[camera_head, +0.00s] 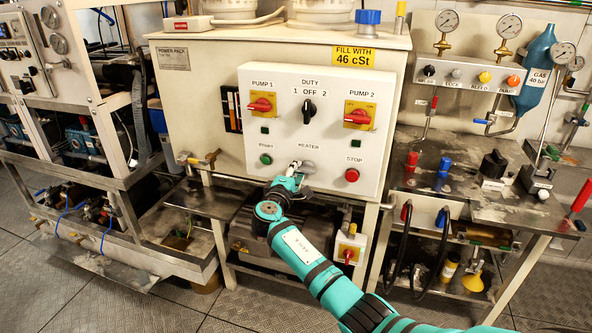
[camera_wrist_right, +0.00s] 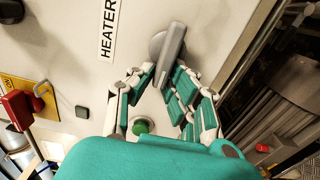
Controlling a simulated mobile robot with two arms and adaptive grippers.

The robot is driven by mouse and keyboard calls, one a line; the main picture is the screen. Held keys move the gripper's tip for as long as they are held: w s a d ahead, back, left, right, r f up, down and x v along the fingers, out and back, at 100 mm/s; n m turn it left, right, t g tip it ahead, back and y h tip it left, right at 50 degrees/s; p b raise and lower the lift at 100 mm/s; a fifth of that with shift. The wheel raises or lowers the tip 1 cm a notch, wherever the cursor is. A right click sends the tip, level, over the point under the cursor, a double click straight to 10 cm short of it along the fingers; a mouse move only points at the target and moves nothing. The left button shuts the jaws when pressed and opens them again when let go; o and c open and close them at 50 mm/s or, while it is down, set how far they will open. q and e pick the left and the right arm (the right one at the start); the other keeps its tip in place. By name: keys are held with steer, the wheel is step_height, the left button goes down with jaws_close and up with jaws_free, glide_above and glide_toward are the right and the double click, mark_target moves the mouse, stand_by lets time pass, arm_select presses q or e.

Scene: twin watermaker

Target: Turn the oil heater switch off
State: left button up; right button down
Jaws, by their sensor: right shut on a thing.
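The oil heater switch (camera_head: 307,166) is a grey knob under the HEATER label on the white control panel (camera_head: 318,84). In the right wrist view the same switch (camera_wrist_right: 172,46) has a grey lever on a round base, with its lower end between my fingers. My right gripper (camera_head: 295,170) is at the switch and shut on its lever; it also shows in the right wrist view (camera_wrist_right: 163,80). In the head view the gripper partly covers the switch. My left gripper is in neither view.
A green START button (camera_head: 266,159) is left of the switch and a red STOP button (camera_head: 352,175) right. Above are the PUMP 1 switch (camera_head: 262,105), black DUTY knob (camera_head: 309,108) and PUMP 2 switch (camera_head: 358,116). A bench (camera_head: 450,205) with valves stands at right.

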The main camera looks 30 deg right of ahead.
steer(key=shift+f, duration=0.1)
steer(key=c, duration=1.3)
jaws_free()
steer(key=v, duration=1.2)
